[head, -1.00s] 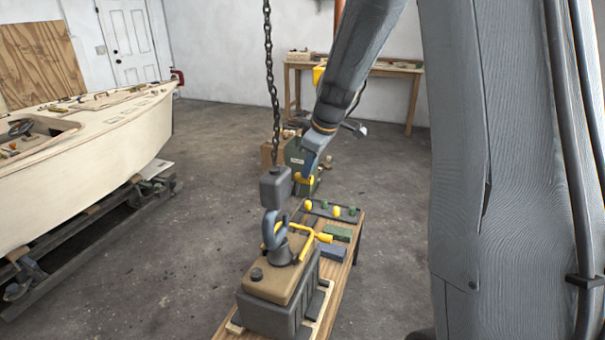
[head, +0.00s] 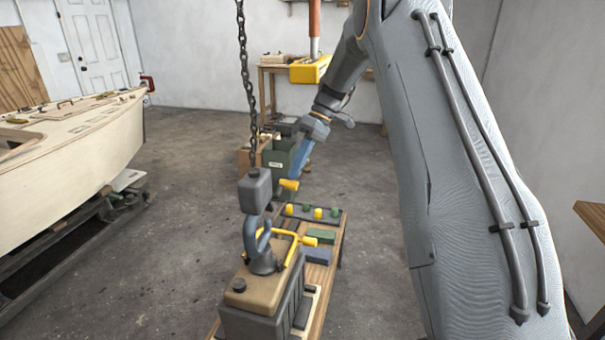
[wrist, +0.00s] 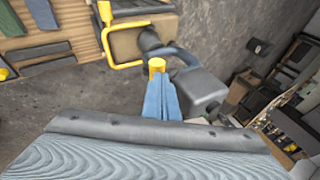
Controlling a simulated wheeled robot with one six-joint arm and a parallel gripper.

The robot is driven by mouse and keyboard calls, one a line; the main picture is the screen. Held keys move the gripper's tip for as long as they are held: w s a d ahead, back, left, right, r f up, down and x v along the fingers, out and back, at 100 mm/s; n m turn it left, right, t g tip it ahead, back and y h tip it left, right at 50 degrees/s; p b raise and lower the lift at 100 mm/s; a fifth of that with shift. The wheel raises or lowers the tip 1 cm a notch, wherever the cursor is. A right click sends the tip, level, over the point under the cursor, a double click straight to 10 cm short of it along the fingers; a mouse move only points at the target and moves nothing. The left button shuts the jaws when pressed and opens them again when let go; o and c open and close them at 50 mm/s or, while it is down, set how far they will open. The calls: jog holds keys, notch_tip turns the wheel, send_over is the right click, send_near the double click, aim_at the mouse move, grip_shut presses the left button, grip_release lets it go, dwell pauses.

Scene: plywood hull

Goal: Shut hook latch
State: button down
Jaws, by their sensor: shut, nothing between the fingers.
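A grey-blue hook (head: 251,240) hangs below a dark grey block (head: 255,190) on a chain. The hook sits at a dark fitting on top of a tan-topped grey case (head: 262,290) with a yellow bar handle (head: 295,237). I cannot make out the latch separately from the hook. My gripper (head: 289,184), blue with yellow tips, is shut and empty, just right of the block and above the hook. In the wrist view its yellow tips (wrist: 157,66) overlap the hook (wrist: 180,53), close to the block (wrist: 203,88); contact is unclear.
The case stands on a narrow wooden bench (head: 322,285). Behind it lie green and blue blocks and a rack (head: 312,217) with yellow and green knobs. A plywood boat hull (head: 75,150) is at left. The chain (head: 246,80) hangs from above. Open floor lies between.

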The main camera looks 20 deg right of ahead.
jog(key=shift+w+d+f+b, duration=0.25)
jog(key=shift+w+f+b, duration=0.15)
jog(key=shift+f, duration=0.2)
jog(key=shift+w+d+f+b, duration=0.2)
jog(key=shift+w+f+b, duration=0.1)
jog(key=shift+f+b, duration=0.25)
jog(key=w+b+v, duration=0.1)
jog(key=w+v, duration=0.1)
jog(key=v, duration=1.1)
jog(key=shift+w+f+b, duration=0.2)
jog(key=shift+f+b, duration=0.15)
jog(key=shift+b, duration=0.05)
jog(key=shift+d, duration=0.1)
